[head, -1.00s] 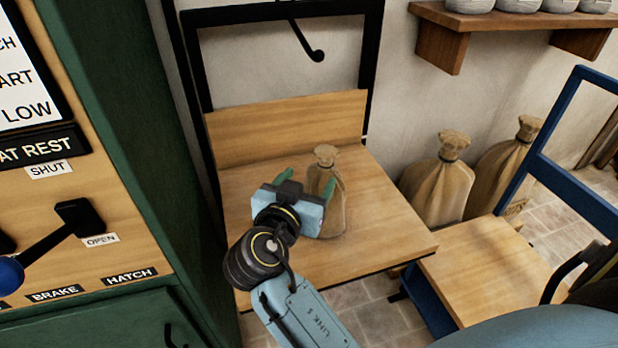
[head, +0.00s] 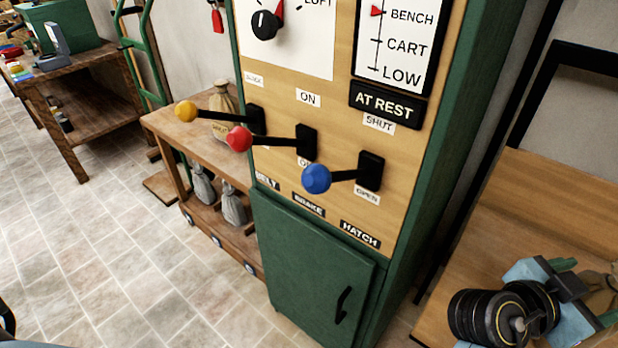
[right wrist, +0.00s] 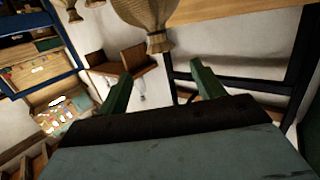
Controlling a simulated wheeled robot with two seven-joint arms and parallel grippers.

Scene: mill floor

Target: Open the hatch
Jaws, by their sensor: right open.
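The control panel (head: 300,70) on the green cabinet carries three levers. The lever with the blue knob (head: 316,178) stands above the HATCH label (head: 360,235). A SHUT tag (head: 379,123) is above its black mount (head: 371,171) and an OPEN tag (head: 367,195) is below. The lever sticks out to the left in the picture; its exact setting is hard to tell. My right gripper (head: 588,290) is open at the lower right, over a wooden platform and well away from the levers. Its open fingers also show in the right wrist view (right wrist: 162,90). My left gripper is out of view.
A red-knobbed lever (head: 239,139) and a yellow-knobbed lever (head: 186,111) are close to the left. A sign (head: 385,104) reads AT REST. A tied sack (right wrist: 147,15) is just beyond my right fingers. A wooden bench (head: 165,125) stands left; the tiled floor in front is clear.

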